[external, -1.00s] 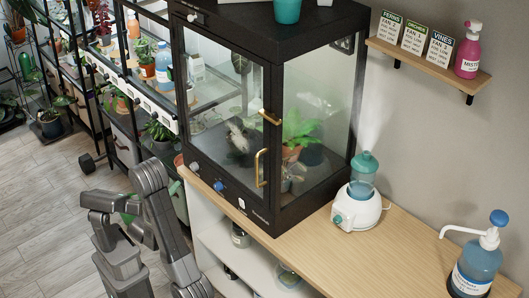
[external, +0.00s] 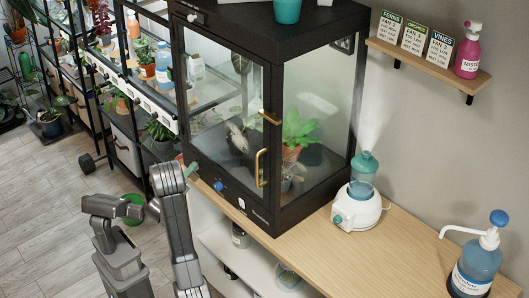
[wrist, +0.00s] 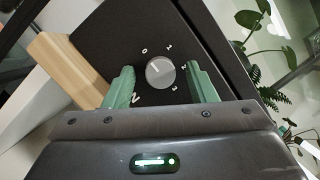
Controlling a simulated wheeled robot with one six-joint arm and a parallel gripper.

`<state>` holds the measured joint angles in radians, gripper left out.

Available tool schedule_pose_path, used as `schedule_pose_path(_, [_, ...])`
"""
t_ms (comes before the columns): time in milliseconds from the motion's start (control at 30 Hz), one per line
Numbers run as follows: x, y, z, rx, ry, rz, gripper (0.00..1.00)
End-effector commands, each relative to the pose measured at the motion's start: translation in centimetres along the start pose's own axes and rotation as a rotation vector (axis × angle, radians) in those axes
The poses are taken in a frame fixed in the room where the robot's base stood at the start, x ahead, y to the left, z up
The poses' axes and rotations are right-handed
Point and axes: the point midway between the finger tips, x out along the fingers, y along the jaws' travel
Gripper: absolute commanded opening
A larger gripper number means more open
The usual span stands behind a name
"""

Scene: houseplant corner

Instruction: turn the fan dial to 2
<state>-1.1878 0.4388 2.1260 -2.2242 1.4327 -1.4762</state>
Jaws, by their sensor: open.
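The fan dial (wrist: 160,72) is a round grey knob on the black front panel of the plant cabinet (external: 262,208). In the wrist view its white pointer line points up and left, toward the printed 0. Numbers 1 and 3 also show around it; the mark between them is partly hidden by the right finger. My gripper (wrist: 161,76) is open, with one green finger on each side of the dial and a gap showing on both sides. In the external view my gripper (external: 190,170) is at the panel's left end and hides this dial.
A blue knob (external: 219,186) and a white knob (external: 241,203) sit further right on the panel. A gold door handle (external: 261,167) is above them. A humidifier (external: 358,205) stands on the wooden counter. Cards (external: 413,32) on the wall shelf list fan settings.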

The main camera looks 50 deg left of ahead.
Motion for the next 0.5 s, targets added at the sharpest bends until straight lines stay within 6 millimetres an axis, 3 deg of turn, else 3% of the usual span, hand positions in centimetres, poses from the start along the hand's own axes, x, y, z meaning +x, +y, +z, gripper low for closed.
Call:
schedule_pose_path(200, [0.01, -0.02, 0.02, 0.0, 0.0, 0.0, 0.51])
schedule_pose_path(433, [0.0, -0.01, 0.02, 0.0, 0.0, 0.0, 0.07])
schedule_pose_path(500, [-0.01, -0.01, 0.02, 0.001, 0.0, 0.0, 0.07])
